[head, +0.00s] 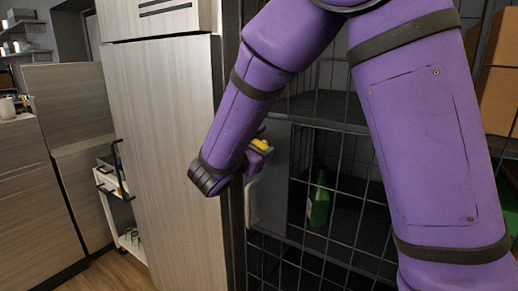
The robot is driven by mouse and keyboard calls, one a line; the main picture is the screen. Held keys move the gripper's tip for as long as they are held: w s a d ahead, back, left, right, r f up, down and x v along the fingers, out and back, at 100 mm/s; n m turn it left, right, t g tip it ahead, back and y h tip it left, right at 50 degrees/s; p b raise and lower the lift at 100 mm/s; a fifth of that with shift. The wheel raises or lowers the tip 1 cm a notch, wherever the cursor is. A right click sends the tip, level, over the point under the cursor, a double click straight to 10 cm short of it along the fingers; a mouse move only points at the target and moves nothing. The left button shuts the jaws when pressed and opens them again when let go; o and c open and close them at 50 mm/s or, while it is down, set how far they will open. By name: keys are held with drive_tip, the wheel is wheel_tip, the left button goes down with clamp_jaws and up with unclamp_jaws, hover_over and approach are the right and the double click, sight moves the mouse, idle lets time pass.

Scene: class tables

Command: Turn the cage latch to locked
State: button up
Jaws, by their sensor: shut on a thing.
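The cage (340,125) is a dark wire-grid enclosure with a grey panel door (275,170) on its left side. A pale curved handle (252,203) is on this door's left edge. My gripper (258,152) is at the upper left of the door, above the handle, at the end of my purple arm. It is shut on the cage latch, where a small yellow piece (262,143) shows. The forearm and wrist cover most of the gripper and latch, so the fingertips and the latch's angle cannot be made out.
A green bottle (318,203) stands on a shelf inside the cage, right of the door. A tall wood-grain cabinet (165,150) stands close on the left. Brown boxes (497,80) show at the upper right.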

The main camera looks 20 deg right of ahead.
drive_tip(key=m, duration=0.6)
drive_tip(key=shift+m, duration=0.3)
drive_tip(key=m, duration=0.6)
drive_tip(key=shift+w+a+r, duration=0.1)
drive_tip(key=shift+r, duration=0.05)
drive_tip(key=shift+m, duration=0.3)
drive_tip(key=o, duration=0.9)
drive_tip(key=shift+a, duration=0.1)
drive_tip(key=v, duration=1)
drive_tip(key=shift+s+a, duration=0.2)
drive_tip(key=shift+s, duration=0.05)
drive_tip(key=shift+d, duration=0.1)
